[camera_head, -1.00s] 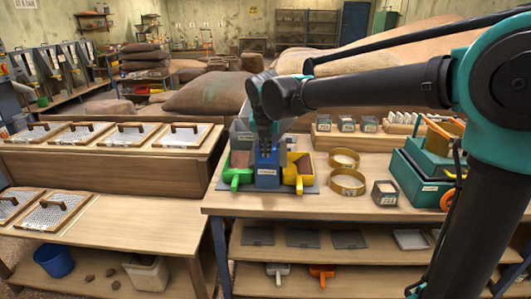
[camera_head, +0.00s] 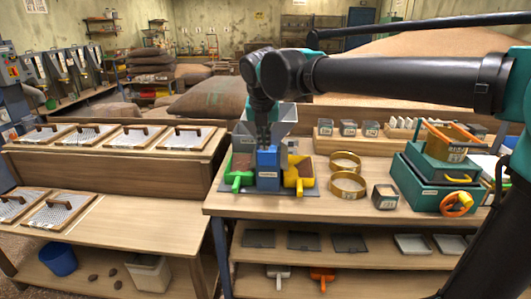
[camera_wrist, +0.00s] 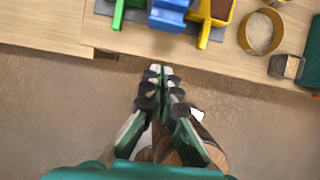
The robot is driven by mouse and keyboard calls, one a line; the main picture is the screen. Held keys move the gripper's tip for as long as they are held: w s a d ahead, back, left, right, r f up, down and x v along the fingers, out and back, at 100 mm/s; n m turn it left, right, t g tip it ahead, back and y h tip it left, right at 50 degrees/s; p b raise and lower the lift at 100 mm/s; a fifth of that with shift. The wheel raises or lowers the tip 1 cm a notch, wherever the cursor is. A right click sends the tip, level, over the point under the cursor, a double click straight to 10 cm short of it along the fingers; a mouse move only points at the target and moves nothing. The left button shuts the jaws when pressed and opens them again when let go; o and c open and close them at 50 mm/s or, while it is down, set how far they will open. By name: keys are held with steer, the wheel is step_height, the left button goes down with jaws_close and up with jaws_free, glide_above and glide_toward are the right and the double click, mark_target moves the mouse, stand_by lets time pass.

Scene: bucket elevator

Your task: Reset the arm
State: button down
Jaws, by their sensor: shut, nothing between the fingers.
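My gripper (camera_wrist: 160,72) points down in the wrist view, with its fingertips together and nothing between them. It hangs over the floor just short of the table's front edge. My dark arm reaches in from the right, across the upper part of the head view.
The table (camera_head: 330,203) holds a green scoop (camera_head: 240,172), a yellow scoop (camera_head: 298,177), brass rings (camera_head: 347,185), a small grey box (camera_head: 384,196) and teal cases (camera_head: 430,185). Screened trays (camera_head: 60,209) stand on the left bench. A brown round object (camera_wrist: 185,150) lies below the gripper.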

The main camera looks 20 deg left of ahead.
steer(key=w+d+f+m, duration=0.2)
steer(key=d+f+m, duration=0.4)
steer(key=d+m, duration=0.4)
steer(key=w+d+f+m, duration=0.1)
steer(key=d+f+m, duration=0.6)
steer(key=d, duration=0.6)
steer(key=s+d+f+m, duration=0.6)
steer(key=d+f+m, duration=0.1)
steer(key=d+m, duration=0.2)
steer(key=s+d+f+m+h, duration=0.1)
steer(key=s+d+f+m, duration=0.5)
steer(key=d+m, duration=0.3)
steer(key=f+m, duration=0.1)
steer(key=m, duration=0.2)
steer(key=shift+d+f+m, duration=0.3)
steer(key=shift+d, duration=0.1)
steer(key=shift+s, duration=0.1)
